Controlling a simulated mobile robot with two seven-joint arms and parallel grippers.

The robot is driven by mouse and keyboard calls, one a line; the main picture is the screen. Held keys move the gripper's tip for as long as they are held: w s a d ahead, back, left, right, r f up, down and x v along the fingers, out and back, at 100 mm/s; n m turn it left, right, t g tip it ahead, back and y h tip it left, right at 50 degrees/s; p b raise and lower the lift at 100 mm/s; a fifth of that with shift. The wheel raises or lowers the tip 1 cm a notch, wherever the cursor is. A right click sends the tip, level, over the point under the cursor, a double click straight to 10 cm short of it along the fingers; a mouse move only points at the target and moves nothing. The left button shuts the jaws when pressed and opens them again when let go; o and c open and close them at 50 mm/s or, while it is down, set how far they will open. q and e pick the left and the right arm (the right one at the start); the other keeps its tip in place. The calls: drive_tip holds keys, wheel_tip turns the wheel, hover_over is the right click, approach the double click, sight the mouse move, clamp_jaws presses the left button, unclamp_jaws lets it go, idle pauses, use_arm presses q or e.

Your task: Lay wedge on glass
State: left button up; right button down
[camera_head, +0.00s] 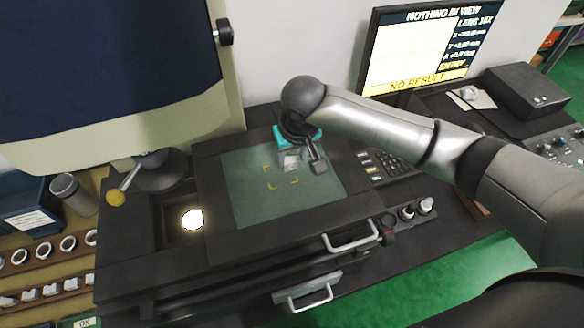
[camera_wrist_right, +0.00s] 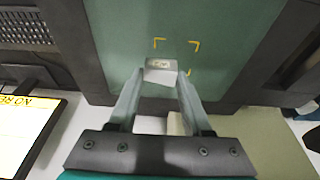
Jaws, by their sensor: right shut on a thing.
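The glass (camera_head: 247,205) is a green plate set in the dark machine's top, with yellow corner marks at its middle. It also fills the upper middle of the right wrist view (camera_wrist_right: 115,35). My right gripper (camera_head: 291,160) is over the far right part of the glass. In the right wrist view its fingertips (camera_wrist_right: 160,78) are shut on the wedge (camera_wrist_right: 161,65), a small pale block with a label-like mark. The wedge is beside the yellow marks; I cannot tell whether it touches the glass. My left gripper is not in view.
A monitor (camera_head: 425,45) reading "NOTHING IN VIEW" stands behind, with a keypad (camera_head: 385,163) below it. At left are a lit round spot (camera_head: 192,219), a metal cup (camera_head: 73,194) and racks of rings (camera_head: 68,243) and pale blocks. The glass is otherwise clear.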

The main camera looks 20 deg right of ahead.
sight(292, 168)
wheel_tip(292, 168, down, 4)
drive_tip(key=shift+f+b, duration=0.25)
drive_tip(key=shift+b, duration=0.05)
drive_tip(key=shift+c, duration=1.7)
unclamp_jaws()
drive_tip(key=shift+f, duration=0.1)
drive_tip(key=p+v, duration=0.2)
drive_tip(key=v, duration=1)
drive_tip(key=shift+w, duration=0.1)
